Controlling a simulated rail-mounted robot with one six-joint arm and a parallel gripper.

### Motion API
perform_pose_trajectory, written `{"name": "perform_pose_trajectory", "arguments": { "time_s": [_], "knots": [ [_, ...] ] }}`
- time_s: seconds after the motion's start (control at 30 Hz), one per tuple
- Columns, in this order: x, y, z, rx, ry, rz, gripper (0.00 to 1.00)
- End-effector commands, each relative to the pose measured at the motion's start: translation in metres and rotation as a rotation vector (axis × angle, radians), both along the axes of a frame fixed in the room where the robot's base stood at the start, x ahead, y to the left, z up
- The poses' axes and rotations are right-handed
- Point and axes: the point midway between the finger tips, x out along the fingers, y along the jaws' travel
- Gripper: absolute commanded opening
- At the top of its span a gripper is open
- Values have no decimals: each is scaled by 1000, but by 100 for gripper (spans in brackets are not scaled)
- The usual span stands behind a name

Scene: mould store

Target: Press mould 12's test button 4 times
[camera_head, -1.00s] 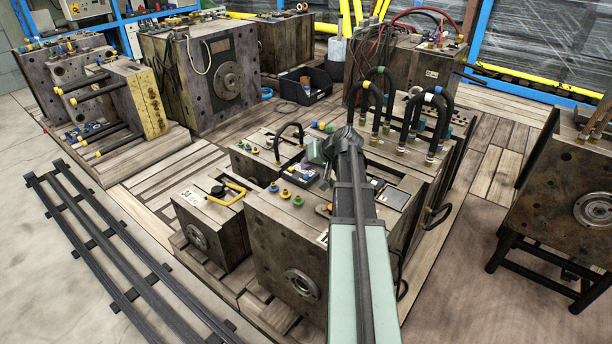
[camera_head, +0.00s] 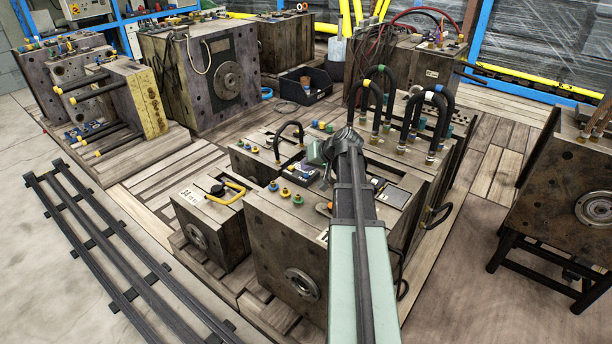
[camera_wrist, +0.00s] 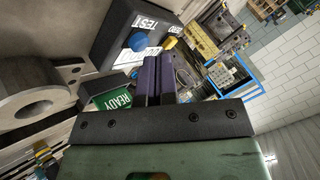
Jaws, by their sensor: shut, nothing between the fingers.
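In the wrist view a dark box (camera_wrist: 125,25) carries the word TEST and a round blue button (camera_wrist: 138,41). A green READY plate (camera_wrist: 115,98) shows beside it. My gripper (camera_wrist: 158,62) is shut and empty. In the picture its fingertips are just below and right of the button; the gap in depth cannot be judged. The button is not discernible there. No number 12 is readable.
Tall black hoses (camera_head: 437,110) stand right of my gripper. Coloured fittings (camera_head: 285,193) and a small mould with a yellow handle (camera_head: 212,225) are on the left. A thick metal ring (camera_wrist: 38,92) is close on the left in the wrist view.

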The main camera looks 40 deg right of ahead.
Motion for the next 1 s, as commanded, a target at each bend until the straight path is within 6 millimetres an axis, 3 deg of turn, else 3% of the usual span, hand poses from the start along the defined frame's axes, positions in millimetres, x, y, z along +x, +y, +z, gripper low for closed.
{"name": "perform_pose_trajectory", "arguments": {
  "time_s": [1.0],
  "knots": [
    [0,0,-8,0,0,0,0]
  ]
}}
